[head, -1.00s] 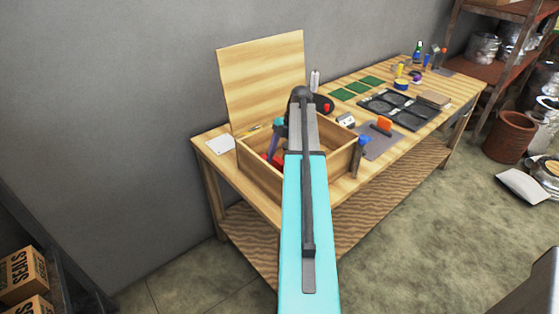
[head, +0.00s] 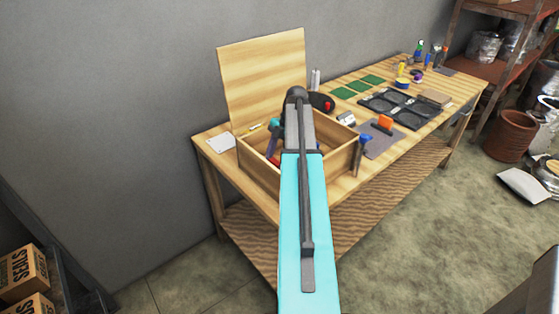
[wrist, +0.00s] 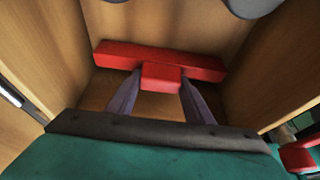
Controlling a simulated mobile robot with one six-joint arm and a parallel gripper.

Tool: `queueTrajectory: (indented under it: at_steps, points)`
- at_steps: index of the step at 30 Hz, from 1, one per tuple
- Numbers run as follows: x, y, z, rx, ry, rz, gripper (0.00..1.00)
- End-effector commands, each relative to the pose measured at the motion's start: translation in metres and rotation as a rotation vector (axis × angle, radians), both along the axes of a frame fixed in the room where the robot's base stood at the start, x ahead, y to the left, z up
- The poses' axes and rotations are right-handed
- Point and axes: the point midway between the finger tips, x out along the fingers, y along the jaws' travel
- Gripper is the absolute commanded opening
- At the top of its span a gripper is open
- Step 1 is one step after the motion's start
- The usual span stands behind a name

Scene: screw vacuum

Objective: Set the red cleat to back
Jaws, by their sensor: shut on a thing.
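The red cleat (wrist: 195,63) is a T-shaped red piece with a long crossbar and a short block toward me, in the wrist view. It lies inside the wooden box (head: 262,178), by one wall. My gripper (wrist: 160,78) has its two purple-grey fingers on either side of the short block and is shut on it. The crossbar lies just beyond the fingertips. In the head view my arm covers much of the box's inside, and I cannot make out the grip there.
The box's wooden lid (head: 262,78) stands open at the back. Wooden walls rise close on both sides of my gripper. Another red piece (wrist: 298,157) shows at the lower right of the wrist view. The bench holds green squares (head: 372,80) and a dark tray (head: 385,112).

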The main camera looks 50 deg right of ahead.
Motion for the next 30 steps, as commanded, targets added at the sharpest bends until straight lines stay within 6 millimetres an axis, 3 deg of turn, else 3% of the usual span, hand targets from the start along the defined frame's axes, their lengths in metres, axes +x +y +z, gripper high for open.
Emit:
queueTrajectory:
  at_steps: [3, 12, 13, 16, 30]
  points:
    - [0.0006, 0.0104, -0.0002, 0.0, 0.001, 0.001, 0.07]
    - [0.0013, 0.0111, 0.0001, 0.0, 0.001, 0.0, 0.07]
    - [0.0014, 0.0111, 0.0001, 0.0, 0.001, 0.0, 0.48]
    - [0.0014, 0.011, 0.0002, 0.0, 0.001, 0.0, 0.65]
    - [0.0014, 0.009, 0.0036, 0.0, 0.0, 0.0, 0.66]
